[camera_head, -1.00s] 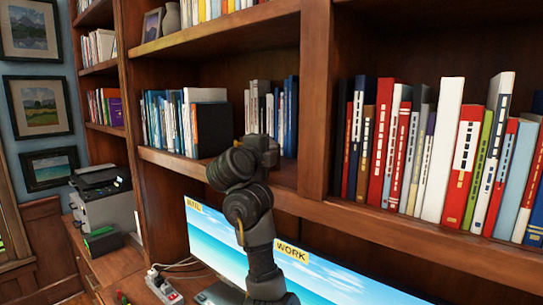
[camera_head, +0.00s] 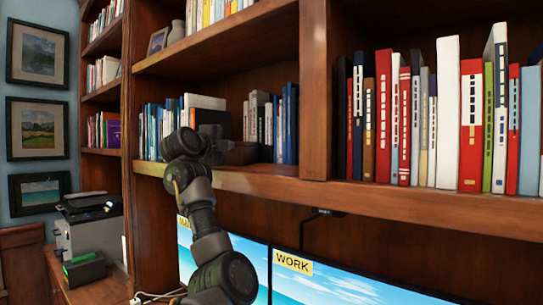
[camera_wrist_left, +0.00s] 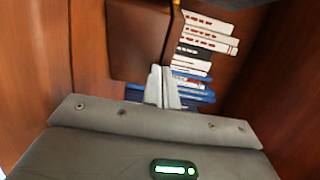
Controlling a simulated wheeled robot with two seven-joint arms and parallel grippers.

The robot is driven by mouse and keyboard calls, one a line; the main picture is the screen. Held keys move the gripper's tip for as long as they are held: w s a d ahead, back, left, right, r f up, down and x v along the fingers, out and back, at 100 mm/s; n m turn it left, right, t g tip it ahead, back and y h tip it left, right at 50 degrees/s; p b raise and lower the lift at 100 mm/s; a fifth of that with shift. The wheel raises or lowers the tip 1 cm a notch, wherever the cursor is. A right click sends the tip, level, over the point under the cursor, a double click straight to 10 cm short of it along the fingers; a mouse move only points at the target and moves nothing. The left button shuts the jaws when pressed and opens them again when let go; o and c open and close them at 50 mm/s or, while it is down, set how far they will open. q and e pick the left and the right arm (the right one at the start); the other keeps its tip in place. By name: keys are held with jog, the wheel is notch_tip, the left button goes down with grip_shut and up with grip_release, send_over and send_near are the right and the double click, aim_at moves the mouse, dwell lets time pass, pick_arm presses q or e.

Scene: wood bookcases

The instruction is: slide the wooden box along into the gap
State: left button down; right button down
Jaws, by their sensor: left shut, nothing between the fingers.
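The wooden box (camera_head: 240,153) is a plain brown block on the middle shelf, between two groups of books. Its left part is hidden behind my left gripper in the head view. In the left wrist view the box (camera_wrist_left: 137,42) shows at the upper left, with book spines beside it. My left gripper (camera_wrist_left: 161,84) is shut and empty, its fingertips at the box's near edge; I cannot tell whether they touch. In the head view the gripper (camera_head: 218,148) is at shelf height, left of the box, its fingertips not clear. My right gripper is not in view.
White and blue books (camera_head: 284,125) stand right of the box, and more books (camera_head: 153,125) stand to its left. A shelf upright (camera_head: 314,95) closes off the right side. Monitors (camera_head: 330,283) stand below the shelf (camera_head: 275,183). A printer (camera_head: 92,235) is at left.

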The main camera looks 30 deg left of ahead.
pick_arm(q)
jog(key=shift+d+r, duration=0.1)
jog(key=shift+d, duration=0.25)
jog(key=shift+a, duration=0.15)
dwell(0.3)
dwell(0.4)
